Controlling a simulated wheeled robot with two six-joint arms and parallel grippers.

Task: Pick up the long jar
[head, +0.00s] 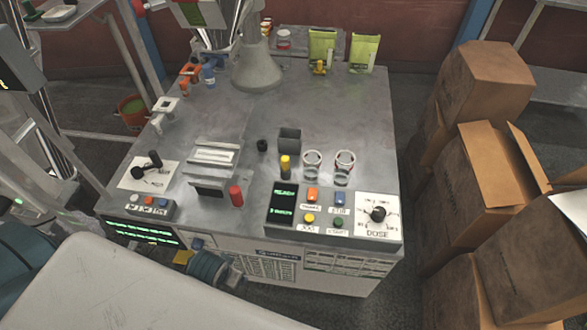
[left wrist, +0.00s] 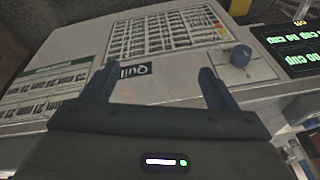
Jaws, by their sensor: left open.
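My right gripper is in neither view.
A large grey funnel (head: 257,70) and green pouches (head: 364,53) are behind. Cardboard boxes (head: 485,80) crowd the right. The top's middle right is clear.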

